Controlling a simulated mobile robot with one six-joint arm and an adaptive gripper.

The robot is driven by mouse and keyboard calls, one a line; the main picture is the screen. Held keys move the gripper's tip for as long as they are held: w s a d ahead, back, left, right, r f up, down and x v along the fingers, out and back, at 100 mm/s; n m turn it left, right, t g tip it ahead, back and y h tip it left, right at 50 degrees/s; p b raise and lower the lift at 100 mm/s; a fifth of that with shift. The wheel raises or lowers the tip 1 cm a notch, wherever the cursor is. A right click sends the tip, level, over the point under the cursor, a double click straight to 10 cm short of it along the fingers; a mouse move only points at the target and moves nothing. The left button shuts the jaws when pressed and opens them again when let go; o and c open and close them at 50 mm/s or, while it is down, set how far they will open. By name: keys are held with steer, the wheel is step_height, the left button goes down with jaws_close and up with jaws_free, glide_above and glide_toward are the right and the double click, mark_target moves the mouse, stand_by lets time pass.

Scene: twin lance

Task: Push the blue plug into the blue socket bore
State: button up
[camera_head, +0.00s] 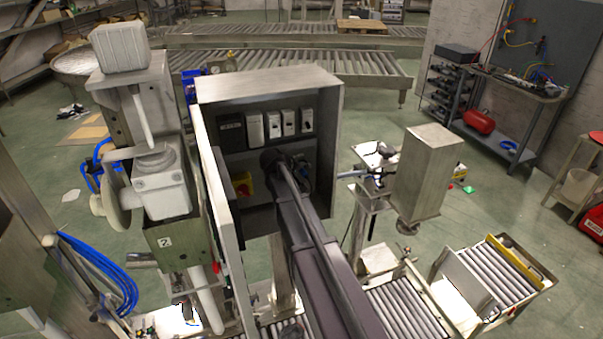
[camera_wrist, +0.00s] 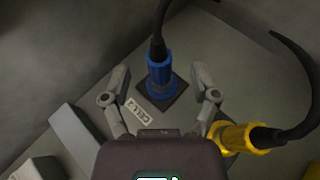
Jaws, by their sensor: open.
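The blue plug (camera_wrist: 158,68) shows in the wrist view with a black cable running from its back end. Its front end is at a dark square plate (camera_wrist: 165,99) on the cabinet's inner wall. The socket bore itself is hidden, and I cannot tell how deep the plug sits. My gripper (camera_wrist: 161,73) is open, with one finger on each side of the blue plug and visible gaps between. In the head view my gripper is inside the open grey cabinet (camera_head: 268,84), mostly hidden by my arm.
A yellow connector (camera_wrist: 238,138) with a black cable is close to the right finger in the wrist view. A small label (camera_wrist: 138,112) is beside the plate. Several switch modules (camera_head: 273,125) line the cabinet's upper part. The cabinet's open door (camera_head: 217,185) stands at left.

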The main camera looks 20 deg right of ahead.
steer(key=shift+s, duration=0.1)
stand_by(0.3)
steer(key=s, duration=0.8)
steer(key=shift+s, duration=0.25)
steer(key=shift+f, duration=0.1)
stand_by(0.6)
steer(key=s+a+f+m+g+y+b, duration=0.1)
steer(key=s+a+f+g+y+b, duration=0.1)
steer(key=s+a+f+y+b, duration=0.2)
steer(key=s+a+f+g+y+b, duration=0.3)
steer(key=s+a+f+b, duration=0.4)
steer(key=s+a+f, duration=0.4)
steer(key=s+f+y, duration=0.1)
steer(key=s+f, duration=0.1)
steer(key=s, duration=0.3)
steer(key=shift+m, duration=0.4)
steer(key=shift+w+a, duration=0.1)
steer(key=c, duration=0.3)
